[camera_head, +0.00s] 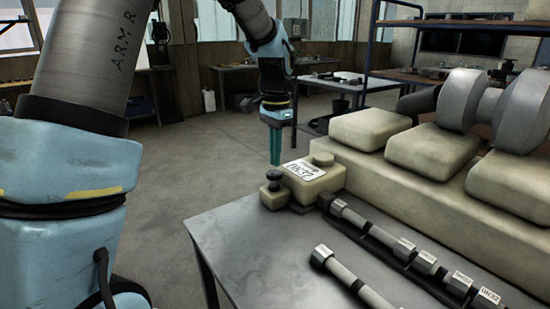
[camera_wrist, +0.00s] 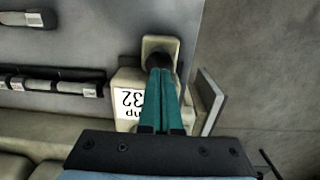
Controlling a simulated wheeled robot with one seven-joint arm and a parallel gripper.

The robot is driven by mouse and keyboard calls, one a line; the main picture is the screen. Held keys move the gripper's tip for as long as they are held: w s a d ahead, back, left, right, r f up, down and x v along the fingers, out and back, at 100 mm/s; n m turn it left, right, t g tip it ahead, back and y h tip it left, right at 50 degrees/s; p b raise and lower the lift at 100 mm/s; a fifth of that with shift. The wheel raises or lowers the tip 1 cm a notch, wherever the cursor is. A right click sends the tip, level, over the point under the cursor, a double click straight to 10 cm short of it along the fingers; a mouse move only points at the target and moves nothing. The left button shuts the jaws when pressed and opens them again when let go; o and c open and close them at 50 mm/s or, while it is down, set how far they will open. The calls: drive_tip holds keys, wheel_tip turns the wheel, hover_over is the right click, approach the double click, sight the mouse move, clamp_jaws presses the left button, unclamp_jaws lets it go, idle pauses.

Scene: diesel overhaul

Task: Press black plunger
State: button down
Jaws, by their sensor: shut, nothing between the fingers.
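The black plunger (camera_head: 274,174) stands on a small beige block (camera_head: 273,196) at the table's far left corner, joined to a beige box with a white label (camera_head: 308,172). In the wrist view the plunger (camera_wrist: 158,58) sits just beyond my fingertips, which partly hide it. My gripper (camera_head: 275,162) points down with its teal fingers shut and empty, tips right above or at the plunger. I cannot tell whether they touch it. In the wrist view the fingers (camera_wrist: 161,72) lie together in front of the labelled box (camera_wrist: 125,105).
The grey table (camera_head: 265,250) holds a row of labelled bolts in a dark rack (camera_head: 385,236) and a loose metal bolt (camera_head: 345,275). A large beige engine block (camera_head: 470,200) with rounded covers stands right of the box. Open floor (camera_head: 165,205) lies left of the table.

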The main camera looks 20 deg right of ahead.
sight(275, 173)
drive_tip(key=shift+f, duration=0.95)
wheel_tip(275, 173, down, 3)
drive_tip(key=shift+r+b, duration=0.1)
drive_tip(key=shift+b, duration=0.4)
drive_tip(key=shift+s, duration=0.1)
drive_tip(key=shift+r+p, duration=0.65)
drive_tip(key=shift+p, duration=0.1)
wheel_tip(275, 173, up, 13)
drive_tip(key=shift+w+d, duration=0.15)
drive_tip(key=shift+w, duration=0.05)
drive_tip(key=shift+r, duration=0.1)
